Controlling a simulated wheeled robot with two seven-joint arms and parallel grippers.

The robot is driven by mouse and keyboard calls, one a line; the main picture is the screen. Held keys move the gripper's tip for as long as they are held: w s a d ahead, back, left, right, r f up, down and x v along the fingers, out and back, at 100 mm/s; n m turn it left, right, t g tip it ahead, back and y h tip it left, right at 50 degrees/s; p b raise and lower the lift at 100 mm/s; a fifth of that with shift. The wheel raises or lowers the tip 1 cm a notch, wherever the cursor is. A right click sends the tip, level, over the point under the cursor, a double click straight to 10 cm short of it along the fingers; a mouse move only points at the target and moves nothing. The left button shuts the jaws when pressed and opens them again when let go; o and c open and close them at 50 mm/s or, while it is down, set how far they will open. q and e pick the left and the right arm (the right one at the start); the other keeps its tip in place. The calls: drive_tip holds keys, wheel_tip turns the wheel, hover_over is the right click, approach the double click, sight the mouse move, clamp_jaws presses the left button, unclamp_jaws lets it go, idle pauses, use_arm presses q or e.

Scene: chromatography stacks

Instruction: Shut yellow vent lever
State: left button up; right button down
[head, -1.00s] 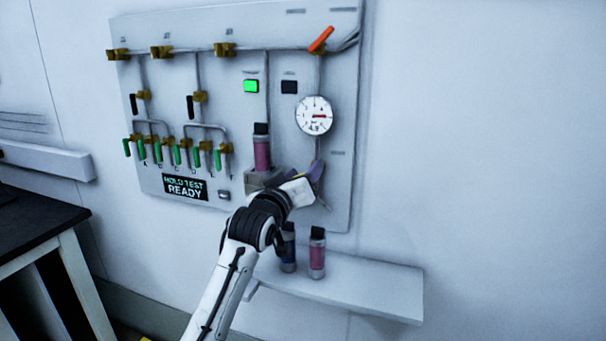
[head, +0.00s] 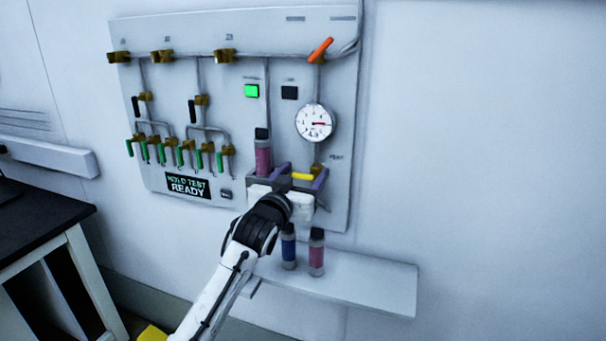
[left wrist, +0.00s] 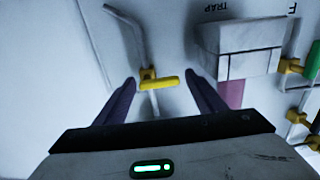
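The yellow vent lever (head: 303,176) is on the wall panel below the round gauge. It lies about level, crosswise to its pipe. My left gripper (head: 301,174) is open in front of it, with its purple fingers to either side of the lever in the picture. In the left wrist view the lever (left wrist: 160,83) shows between the spread fingertips of the left gripper (left wrist: 159,86), with a gap on both sides. I see no contact. The lever's brass pivot (left wrist: 148,74) is at its left end there. My right gripper is not in view.
A pink cartridge (head: 263,155) stands in a grey holder just left of the gripper. A shelf (head: 370,281) below bears blue (head: 289,248) and pink (head: 317,254) bottles. The gauge (head: 314,123) and an orange lever (head: 320,49) are above. A display (head: 188,186) reads "HOLD TEST READY".

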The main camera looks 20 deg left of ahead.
use_arm(q)
drive_tip(key=s, duration=1)
drive_tip(key=shift+s+a, duration=0.15)
idle(0.4)
drive_tip(key=s+d+f+g, duration=0.1)
drive_tip(key=s+f, duration=0.2)
drive_tip(key=f, duration=0.5)
drive_tip(key=s+d+f+m+g+h, duration=0.1)
drive_tip(key=s+f+g, duration=0.1)
drive_tip(key=s+f, duration=0.35)
drive_tip(key=s+f+g, duration=0.1)
drive_tip(key=s+f, duration=0.1)
drive_tip(key=f, duration=0.7)
drive_tip(key=s+d+f+g, duration=0.1)
drive_tip(key=s+f+g, duration=0.1)
drive_tip(key=s+f, duration=0.7)
drive_tip(key=s+d+f+g, duration=0.2)
drive_tip(key=s+f, duration=0.8)
drive_tip(key=s, duration=0.5)
drive_tip(key=shift+g+h, duration=0.4)
drive_tip(key=shift+g, duration=0.3)
drive_tip(key=shift+f, duration=0.1)
